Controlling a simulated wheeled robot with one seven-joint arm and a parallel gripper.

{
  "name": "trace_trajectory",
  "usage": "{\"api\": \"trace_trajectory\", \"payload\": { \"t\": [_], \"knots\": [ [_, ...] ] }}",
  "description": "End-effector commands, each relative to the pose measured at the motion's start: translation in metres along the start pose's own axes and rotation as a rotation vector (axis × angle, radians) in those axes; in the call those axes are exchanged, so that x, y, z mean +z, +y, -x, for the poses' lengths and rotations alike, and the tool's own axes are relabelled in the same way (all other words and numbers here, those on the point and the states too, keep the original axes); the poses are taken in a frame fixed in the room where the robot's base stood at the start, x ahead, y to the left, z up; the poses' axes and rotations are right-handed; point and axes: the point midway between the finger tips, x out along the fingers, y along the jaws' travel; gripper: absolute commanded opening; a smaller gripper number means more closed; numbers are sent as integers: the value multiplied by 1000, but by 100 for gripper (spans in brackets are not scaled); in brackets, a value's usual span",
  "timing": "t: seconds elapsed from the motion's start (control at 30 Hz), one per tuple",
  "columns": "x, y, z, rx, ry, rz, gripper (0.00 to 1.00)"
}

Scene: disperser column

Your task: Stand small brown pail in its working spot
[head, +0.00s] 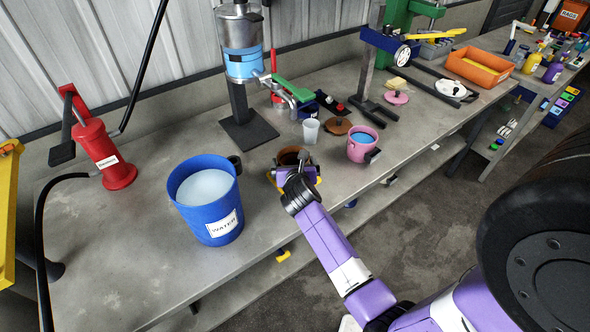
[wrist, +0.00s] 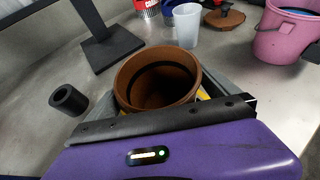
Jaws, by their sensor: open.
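The small brown pail (wrist: 128,88) stands upright and open-topped on the grey bench, directly before my gripper in the wrist view. It also shows in the head view (head: 290,156), partly hidden by my gripper (head: 297,172). My gripper is open, with a grey finger on either side of the pail; whether they touch it I cannot tell. The inside of the pail looks empty. A stand with a dark flat base plate (head: 250,134) and a column holding a silver and blue machine head (head: 241,62) is behind the pail, to its left in the head view.
A blue water bucket (head: 208,210) stands left of my gripper. A clear cup (head: 311,130), a brown lid (head: 336,126) and a pink pail (head: 361,150) are behind and right. Bare bench lies around the base plate.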

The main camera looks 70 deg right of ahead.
Motion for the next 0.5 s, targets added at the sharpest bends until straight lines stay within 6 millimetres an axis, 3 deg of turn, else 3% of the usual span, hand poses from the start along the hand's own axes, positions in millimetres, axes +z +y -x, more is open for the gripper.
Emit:
{"api": "trace_trajectory", "payload": {
  "t": [0.3, 0.5],
  "knots": [
    [-1, 1, 65, 4, -1, 2, 99],
    [-1, 1, 96, 2, -1, 2, 99]
  ]
}}
